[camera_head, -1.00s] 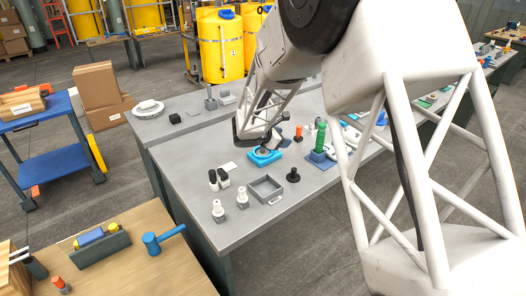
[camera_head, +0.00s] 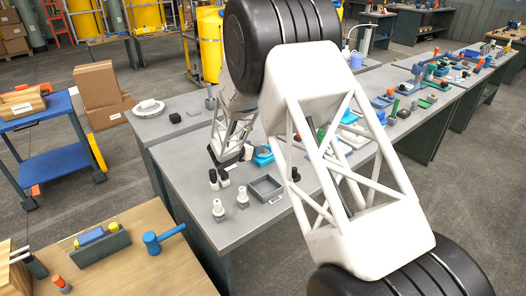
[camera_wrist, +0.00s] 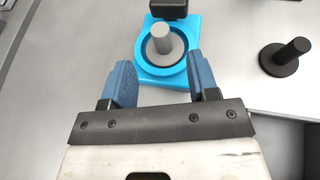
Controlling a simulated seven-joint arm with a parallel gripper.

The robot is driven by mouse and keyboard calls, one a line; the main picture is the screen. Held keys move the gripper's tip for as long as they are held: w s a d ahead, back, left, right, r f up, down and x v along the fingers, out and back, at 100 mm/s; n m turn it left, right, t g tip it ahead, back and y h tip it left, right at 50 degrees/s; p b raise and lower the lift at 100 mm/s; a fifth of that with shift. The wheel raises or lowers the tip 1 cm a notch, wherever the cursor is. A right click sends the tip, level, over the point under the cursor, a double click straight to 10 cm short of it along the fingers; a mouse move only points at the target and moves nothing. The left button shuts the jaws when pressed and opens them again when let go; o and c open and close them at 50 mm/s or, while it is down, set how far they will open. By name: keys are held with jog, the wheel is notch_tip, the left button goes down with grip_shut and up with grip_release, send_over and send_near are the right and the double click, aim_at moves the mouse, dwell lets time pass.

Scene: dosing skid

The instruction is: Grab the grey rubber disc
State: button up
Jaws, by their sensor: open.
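A grey round piece with an upright stem (camera_wrist: 161,40) sits in the round recess of a bright blue holder (camera_wrist: 178,73) in the wrist view. It looks like the grey rubber disc, though little of its flat part shows. The holder also shows in the head view (camera_head: 263,156), beside my gripper (camera_head: 228,158). In the wrist view my gripper (camera_wrist: 162,82) is open and empty. Its two blue fingers point toward the holder's near edge, one on either side of the grey piece's line, apart from the stem.
A black disc with a stem (camera_wrist: 284,58) stands right of the holder. A grey open tray (camera_head: 265,188), two dark-topped bottles and two white-topped fittings stand nearby. A black block touches the holder's far side in the wrist view. The grey table's left part has free room.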

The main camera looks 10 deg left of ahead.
aim_at(263, 144)
jog(key=shift+x, duration=1.25)
jog(key=shift+x, duration=2.6)
jog(key=shift+c, duration=0.3)
jog(key=c, duration=0.9)
